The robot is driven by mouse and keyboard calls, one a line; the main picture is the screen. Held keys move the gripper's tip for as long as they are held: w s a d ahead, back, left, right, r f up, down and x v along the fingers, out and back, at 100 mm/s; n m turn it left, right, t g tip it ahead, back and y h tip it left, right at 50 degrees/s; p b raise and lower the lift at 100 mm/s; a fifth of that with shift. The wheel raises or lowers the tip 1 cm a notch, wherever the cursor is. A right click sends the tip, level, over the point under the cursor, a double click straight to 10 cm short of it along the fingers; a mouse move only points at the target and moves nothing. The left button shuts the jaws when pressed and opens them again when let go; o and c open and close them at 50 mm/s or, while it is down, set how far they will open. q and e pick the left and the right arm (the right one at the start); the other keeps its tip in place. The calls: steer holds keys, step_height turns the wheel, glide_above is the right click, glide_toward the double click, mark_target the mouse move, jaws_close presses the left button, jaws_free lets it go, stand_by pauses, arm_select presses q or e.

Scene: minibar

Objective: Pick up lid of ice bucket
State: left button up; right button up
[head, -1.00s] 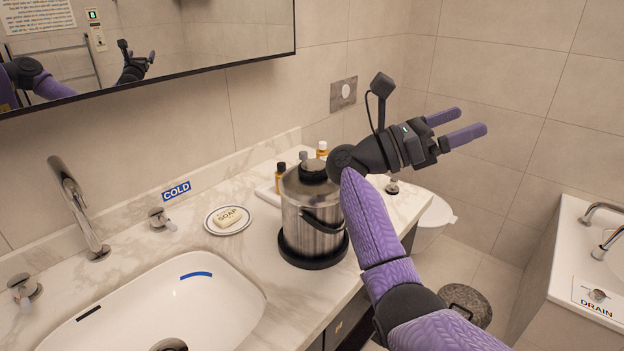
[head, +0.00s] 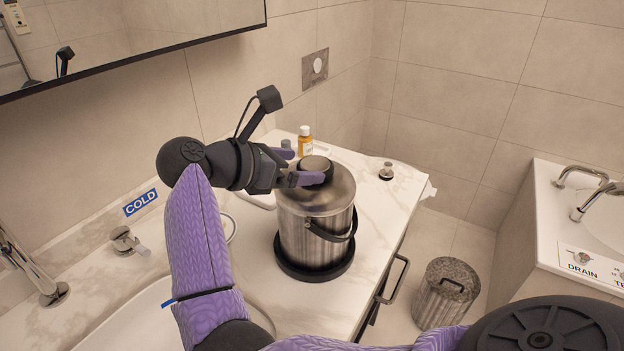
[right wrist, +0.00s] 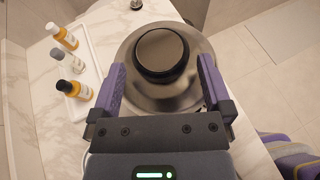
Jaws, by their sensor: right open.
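The metal ice bucket (head: 308,240) stands upright on a black base on the marble counter, its dark handle hanging at the front. Its steel lid (head: 338,186) is on top, with a round black knob (head: 316,166). The lid (right wrist: 200,62) and knob (right wrist: 161,52) also show in the right wrist view. My right gripper (head: 298,167) is at the lid's height, reaching in from the left. In the right wrist view its open fingers (right wrist: 162,88) lie on either side of the lid's near part, with the knob just ahead between them. My left gripper is not in view.
A tray (right wrist: 97,45) with several small bottles stands beside the bucket, at the left in the wrist view. The sink (head: 130,325) and tap (head: 35,270) are at the left. The counter right of the bucket is mostly clear.

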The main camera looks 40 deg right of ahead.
mark_target(308, 165)
steer(key=x, duration=0.3)
steer(key=shift+d+f, duration=0.1)
steer(key=shift+f, duration=0.05)
steer(key=shift+c, duration=0.3)
steer(key=c, duration=1)
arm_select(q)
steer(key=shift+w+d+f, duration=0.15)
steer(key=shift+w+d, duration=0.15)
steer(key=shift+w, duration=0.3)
arm_select(e)
steer(key=shift+c, duration=0.2)
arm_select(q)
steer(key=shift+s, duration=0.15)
